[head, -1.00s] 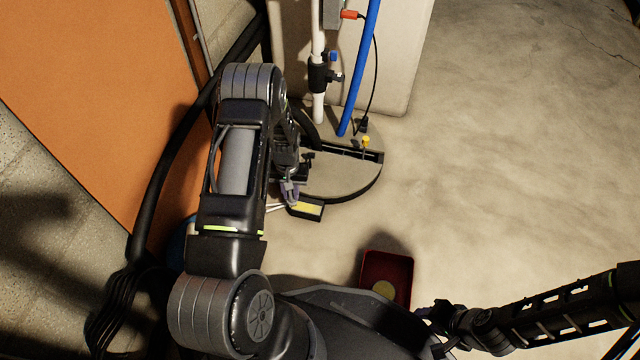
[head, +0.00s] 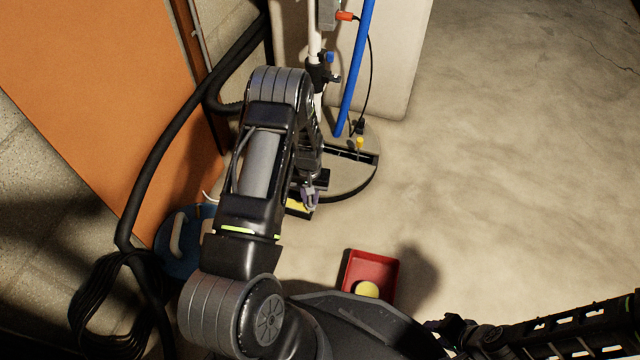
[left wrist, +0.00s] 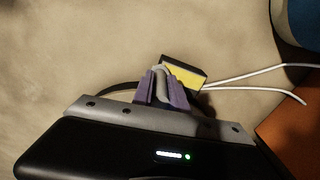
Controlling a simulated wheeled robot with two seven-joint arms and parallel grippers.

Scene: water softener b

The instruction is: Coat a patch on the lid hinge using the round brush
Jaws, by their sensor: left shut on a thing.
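The round softener lid (head: 345,178) is at the upper middle of the head view, with a dark hinge bar (head: 345,155) across it. A small yellow piece (head: 360,143) stands by the bar. My left gripper (head: 309,196) is at the lid's near left edge. In the left wrist view its purple fingers (left wrist: 162,90) are shut on a slim pale grey piece (left wrist: 160,78). I cannot tell whether this is the round brush; no bristles show. A yellow and black block (left wrist: 184,72) is just beyond the fingertips. My right gripper (head: 452,328) is low in the head view, its fingers unclear.
A red tray (head: 392,280) with a round yellow thing (head: 367,290) stands on the floor. A blue pipe (head: 355,70) and white pipe (head: 314,35) rise behind the lid. Black hoses (head: 165,150) run along the left. A blue round thing (head: 172,262) is lower left. Floor at right is clear.

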